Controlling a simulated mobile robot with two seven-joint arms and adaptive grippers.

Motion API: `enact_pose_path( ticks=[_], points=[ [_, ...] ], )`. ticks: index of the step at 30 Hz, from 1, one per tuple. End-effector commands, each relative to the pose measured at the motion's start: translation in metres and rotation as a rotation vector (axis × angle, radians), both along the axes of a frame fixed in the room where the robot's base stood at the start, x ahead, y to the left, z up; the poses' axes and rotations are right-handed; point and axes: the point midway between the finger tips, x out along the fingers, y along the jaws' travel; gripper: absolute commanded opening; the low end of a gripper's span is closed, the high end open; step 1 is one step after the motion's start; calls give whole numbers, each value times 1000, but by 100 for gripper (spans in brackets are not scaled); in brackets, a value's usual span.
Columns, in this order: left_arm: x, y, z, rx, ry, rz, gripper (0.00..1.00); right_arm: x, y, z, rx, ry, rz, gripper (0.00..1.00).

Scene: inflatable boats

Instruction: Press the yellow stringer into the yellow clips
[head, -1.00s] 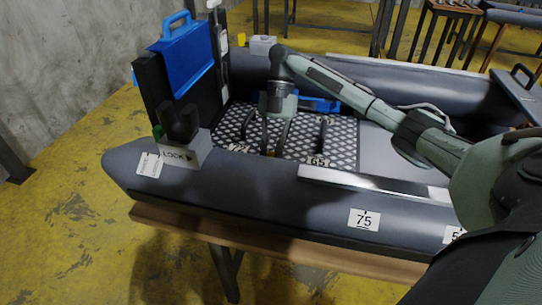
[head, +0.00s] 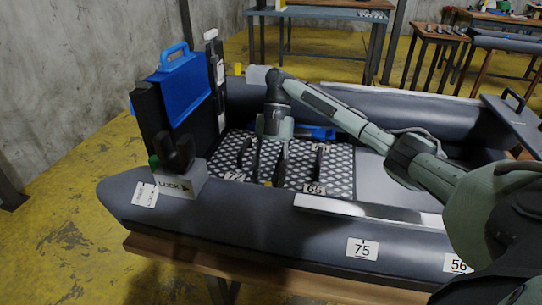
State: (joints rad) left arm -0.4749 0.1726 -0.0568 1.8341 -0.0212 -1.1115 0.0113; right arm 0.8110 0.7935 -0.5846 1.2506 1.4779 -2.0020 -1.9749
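The grey inflatable boat (head: 300,232) lies on a wooden bench across the middle of the view. My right arm reaches in from the right over the boat. My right gripper (head: 268,168) points down over the patterned floor panel (head: 338,180) inside the boat, between dark upright handles. Its fingers look apart, with nothing clearly held. Whether the fingertips touch the panel cannot be told. No yellow stringer is clearly visible. My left gripper is not in view.
A black transom (head: 148,118) with a blue case (head: 187,88) stands at the boat's left end. A grey LOCK block (head: 184,181) sits beside it on the near tube. A blue object (head: 315,132) lies behind my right gripper. Tables stand at the back.

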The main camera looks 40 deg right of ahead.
Motion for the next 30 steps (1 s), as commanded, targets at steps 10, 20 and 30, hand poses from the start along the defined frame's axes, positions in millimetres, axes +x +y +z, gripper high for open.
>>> enact_pose_path(
  ticks=[10, 20, 30],
  points=[
    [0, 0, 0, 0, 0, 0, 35, 25, -28, 61, -1, -5, -2, 39],
    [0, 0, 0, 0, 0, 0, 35, 34, -40, 85, 1, -2, 0, 39],
    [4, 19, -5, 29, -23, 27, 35, 41, -44, 89, -13, -17, -43, 39]
  ],
)
